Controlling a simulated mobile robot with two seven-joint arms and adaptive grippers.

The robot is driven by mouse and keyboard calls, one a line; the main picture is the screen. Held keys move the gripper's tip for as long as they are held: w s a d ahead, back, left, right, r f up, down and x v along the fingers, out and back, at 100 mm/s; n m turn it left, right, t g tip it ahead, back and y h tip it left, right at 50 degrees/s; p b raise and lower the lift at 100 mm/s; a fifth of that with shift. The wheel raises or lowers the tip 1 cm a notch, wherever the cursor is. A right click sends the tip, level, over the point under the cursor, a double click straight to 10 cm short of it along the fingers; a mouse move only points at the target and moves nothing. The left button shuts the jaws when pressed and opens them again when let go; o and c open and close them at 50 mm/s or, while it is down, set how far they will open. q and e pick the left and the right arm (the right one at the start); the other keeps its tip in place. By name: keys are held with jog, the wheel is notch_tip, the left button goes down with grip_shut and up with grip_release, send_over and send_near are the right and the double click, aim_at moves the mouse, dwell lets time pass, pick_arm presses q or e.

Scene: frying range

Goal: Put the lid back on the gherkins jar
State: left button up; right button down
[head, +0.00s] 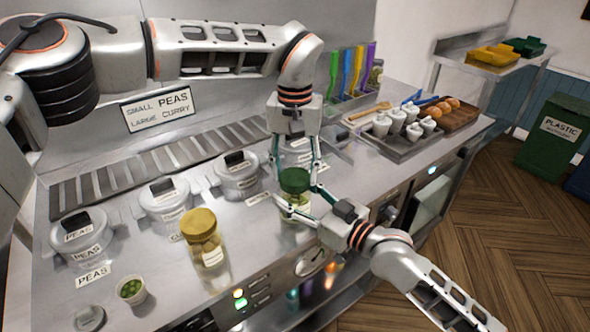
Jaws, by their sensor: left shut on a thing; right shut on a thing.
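A green lid (294,181) is between the fingers of my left gripper (294,188), which reaches down from above and is shut on it. Right below it stands a glass jar (291,213), upright on the steel counter; I take it for the gherkins jar, though its label is not readable. My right gripper (296,208) comes from the lower right and is shut on the jar's side. The lid is level and over the jar's mouth. The fingers partly hide the jar, and I cannot tell whether lid and rim touch.
A jar with a mustard-yellow lid (207,250) stands to the left. Several lidded containers (165,202) line the back left. A small cup of peas (131,291) is at the front left. A tray of white cups (408,146) and a wooden board (456,116) lie at the right.

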pick_arm(q)
jog(key=shift+m, duration=0.5)
jog(key=o, duration=0.8)
jog(key=shift+r, duration=2.3)
jog(key=shift+c, duration=0.4)
